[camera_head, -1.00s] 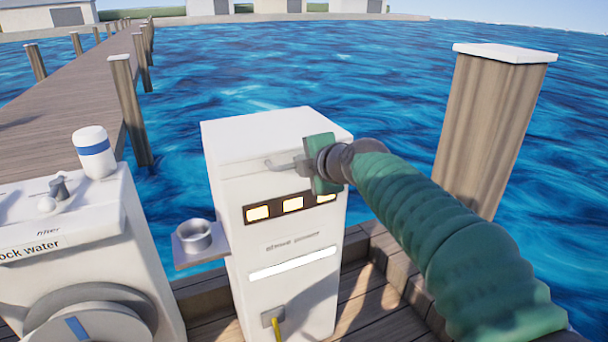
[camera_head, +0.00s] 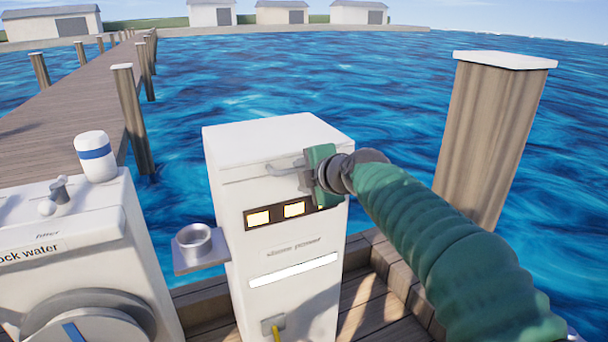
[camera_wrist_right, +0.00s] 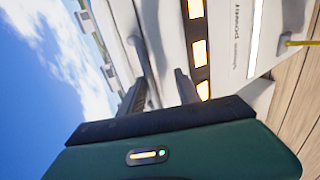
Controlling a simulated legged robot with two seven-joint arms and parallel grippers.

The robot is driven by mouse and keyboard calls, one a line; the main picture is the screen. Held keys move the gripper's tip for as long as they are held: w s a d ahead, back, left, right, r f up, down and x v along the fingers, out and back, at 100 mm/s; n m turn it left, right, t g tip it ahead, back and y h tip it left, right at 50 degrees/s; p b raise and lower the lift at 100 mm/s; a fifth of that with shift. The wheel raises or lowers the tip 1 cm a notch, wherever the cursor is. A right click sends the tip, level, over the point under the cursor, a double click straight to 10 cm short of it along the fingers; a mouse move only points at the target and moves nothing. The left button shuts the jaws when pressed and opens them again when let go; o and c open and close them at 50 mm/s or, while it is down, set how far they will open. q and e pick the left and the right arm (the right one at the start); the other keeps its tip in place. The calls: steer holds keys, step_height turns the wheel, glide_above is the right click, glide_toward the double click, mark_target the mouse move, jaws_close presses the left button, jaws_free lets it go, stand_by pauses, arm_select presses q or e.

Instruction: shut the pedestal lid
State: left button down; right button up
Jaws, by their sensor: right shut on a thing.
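The white pedestal (camera_head: 290,222) stands on the dock in the middle of the head view. Its lid (camera_head: 270,140) lies down across the top, nearly flat; I cannot tell whether it is fully seated. A grey bar handle (camera_head: 283,170) sticks out at the lid's front edge. My right gripper (camera_head: 303,173) is at this handle and shut on it. In the right wrist view, the gripper's two dark fingers (camera_wrist_right: 160,92) stand on either side of the pale handle (camera_wrist_right: 145,65). The green gripper body hides part of the pedestal's front. My left gripper is not in view.
A white dock water unit (camera_head: 85,240) with a round reel stands left of the pedestal. A small grey cup on a bracket (camera_head: 194,241) juts from the pedestal's left side. A thick wooden post (camera_head: 492,140) stands at the right, with water behind.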

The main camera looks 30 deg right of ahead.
steer(key=shift+r, duration=0.1)
stand_by(0.3)
steer(key=b+v, duration=0.6)
steer(key=v, duration=1)
steer(key=shift+s+b, duration=0.3)
steer(key=shift+b, duration=0.1)
steer(key=shift+r, duration=0.15)
